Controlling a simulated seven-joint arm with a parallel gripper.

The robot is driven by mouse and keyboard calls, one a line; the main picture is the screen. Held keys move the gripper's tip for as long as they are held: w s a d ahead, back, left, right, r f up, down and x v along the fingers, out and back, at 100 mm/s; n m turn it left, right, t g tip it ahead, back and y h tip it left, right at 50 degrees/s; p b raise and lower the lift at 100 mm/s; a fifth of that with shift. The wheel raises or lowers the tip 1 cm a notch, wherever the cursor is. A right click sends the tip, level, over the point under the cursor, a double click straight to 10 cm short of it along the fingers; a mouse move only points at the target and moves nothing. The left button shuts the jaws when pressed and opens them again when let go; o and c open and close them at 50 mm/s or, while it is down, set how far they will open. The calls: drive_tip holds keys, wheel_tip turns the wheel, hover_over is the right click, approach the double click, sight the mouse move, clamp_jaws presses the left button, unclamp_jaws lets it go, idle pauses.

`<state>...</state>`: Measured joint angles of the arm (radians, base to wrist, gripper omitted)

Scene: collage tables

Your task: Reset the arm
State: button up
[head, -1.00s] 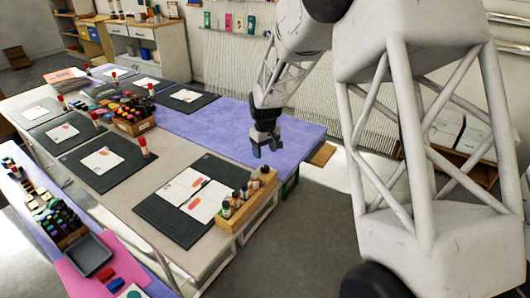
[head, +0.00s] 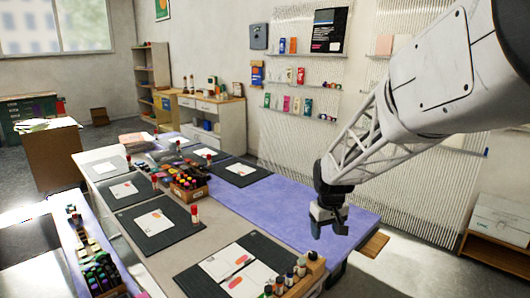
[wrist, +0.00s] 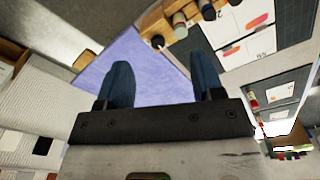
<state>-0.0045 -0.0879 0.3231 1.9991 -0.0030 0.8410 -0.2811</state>
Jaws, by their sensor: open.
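My gripper (head: 329,229) hangs over the right end of the purple mat (head: 290,203) in the head view, pointing down. It is open and empty. In the wrist view its two dark blue fingers (wrist: 165,85) stand apart, with the purple surface (wrist: 150,60) showing between them and nothing held. My gripper is above the table, to the right of the wooden rack of bottles (head: 300,278).
Dark mats with cards (head: 240,172) and glue sticks line the collage table (head: 160,255). A wooden box of markers (head: 189,185) sits mid-table. A pegboard wall (head: 300,125) stands behind my arm. The purple area near my gripper is clear.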

drive_tip(key=s+r+m+t, duration=0.1)
drive_tip(key=s+r, duration=0.3)
drive_tip(key=s, duration=1.2)
drive_tip(key=s+r+m, duration=0.2)
drive_tip(key=s+r, duration=0.2)
drive_tip(key=s, duration=1.3)
drive_tip(key=shift+s+d+r+t, duration=0.2)
drive_tip(key=shift+s+d+t, duration=0.1)
drive_tip(key=shift+t, duration=0.1)
